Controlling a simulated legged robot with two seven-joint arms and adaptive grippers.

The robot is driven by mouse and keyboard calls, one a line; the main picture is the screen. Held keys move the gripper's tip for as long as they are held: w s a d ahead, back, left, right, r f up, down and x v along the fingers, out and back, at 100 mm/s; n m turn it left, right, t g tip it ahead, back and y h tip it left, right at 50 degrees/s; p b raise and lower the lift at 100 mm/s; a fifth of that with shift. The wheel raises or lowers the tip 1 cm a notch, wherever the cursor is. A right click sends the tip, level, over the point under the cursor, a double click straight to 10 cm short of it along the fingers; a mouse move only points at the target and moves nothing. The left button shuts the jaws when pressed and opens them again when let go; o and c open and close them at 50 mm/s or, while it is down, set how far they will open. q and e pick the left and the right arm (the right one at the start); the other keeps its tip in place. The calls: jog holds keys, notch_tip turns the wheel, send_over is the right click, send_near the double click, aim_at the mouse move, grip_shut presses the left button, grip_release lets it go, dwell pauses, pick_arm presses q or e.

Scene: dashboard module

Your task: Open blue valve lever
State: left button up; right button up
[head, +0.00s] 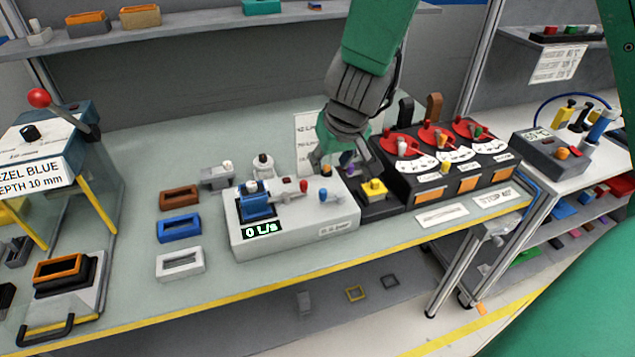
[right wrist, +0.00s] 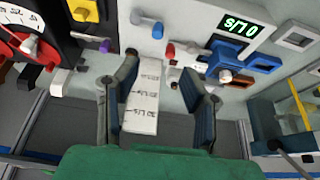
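The blue valve (head: 256,204) sits on the left of a white box (head: 300,218) whose display (head: 262,230) reads 0 L/s. In the right wrist view the blue valve (right wrist: 220,62), red lever tip (right wrist: 170,50) and blue knob (right wrist: 157,31) show upside down. My right gripper (head: 337,160) hangs behind the box's right end, apart from the valve. Its fingers (right wrist: 163,90) are spread and empty. My left gripper is not visible.
A dark panel with red dials (head: 432,135) and a yellow button (head: 374,188) stand right of the box. A white label sheet (head: 308,140) is behind. A shelf (head: 200,30) runs above.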

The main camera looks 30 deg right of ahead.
aim_at(323, 191)
jog(key=x, duration=0.2)
jog(key=b+x, duration=0.1)
jog(key=x, duration=0.2)
jog(key=d+x, duration=0.1)
jog(key=x, duration=0.1)
jog(key=shift+f+b, duration=0.3)
jog(key=shift+b, duration=0.05)
jog(key=x, duration=0.3)
jog(key=a+b+x, duration=0.1)
jog(key=x, duration=0.1)
jog(key=shift+w+f, duration=0.2)
jog(key=shift+f, duration=0.15)
jog(key=shift+d, duration=0.3)
jog(key=shift+d+f, duration=0.1)
jog(key=shift+d, duration=0.05)
grip_shut()
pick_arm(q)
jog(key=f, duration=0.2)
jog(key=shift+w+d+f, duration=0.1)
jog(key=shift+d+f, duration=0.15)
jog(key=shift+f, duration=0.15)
pick_arm(e)
jog(key=shift+a, duration=0.25)
